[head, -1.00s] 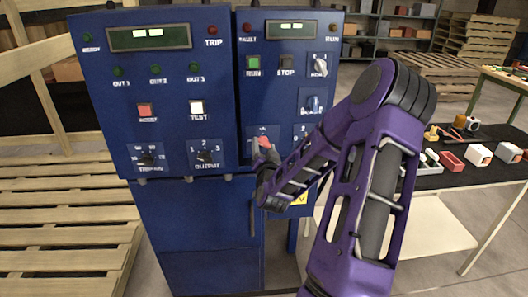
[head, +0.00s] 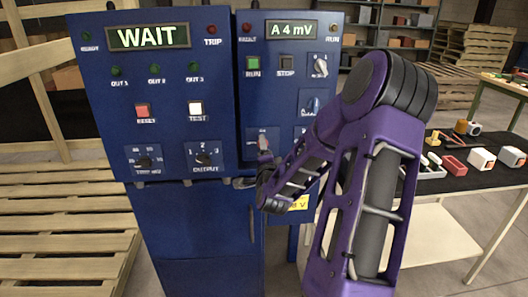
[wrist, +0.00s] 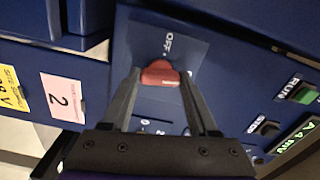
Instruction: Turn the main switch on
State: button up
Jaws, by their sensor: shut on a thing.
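The main switch is a red rotary knob (wrist: 160,74) on a grey-blue plate marked OFF (wrist: 169,44) in the wrist view. My gripper (wrist: 160,80) has one finger on each side of the knob and is shut on it. The knob's pointing direction is hard to tell. In the head view my gripper (head: 264,150) is at the lower left of the right-hand blue panel (head: 290,95), and the knob is mostly hidden behind it. The left display reads WAIT (head: 149,36) and the right display reads A 4 mV (head: 292,30).
The left panel (head: 220,110) has several lamps, buttons and dials close to my gripper. A black-topped table (head: 440,183) with small parts stands at the right. Wooden pallets (head: 60,215) lie at the left.

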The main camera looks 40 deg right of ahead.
jog(key=shift+r+m, duration=0.1)
jog(key=shift+m, duration=0.8)
jog(key=o, duration=1.4)
jog(key=shift+s+a, duration=0.1)
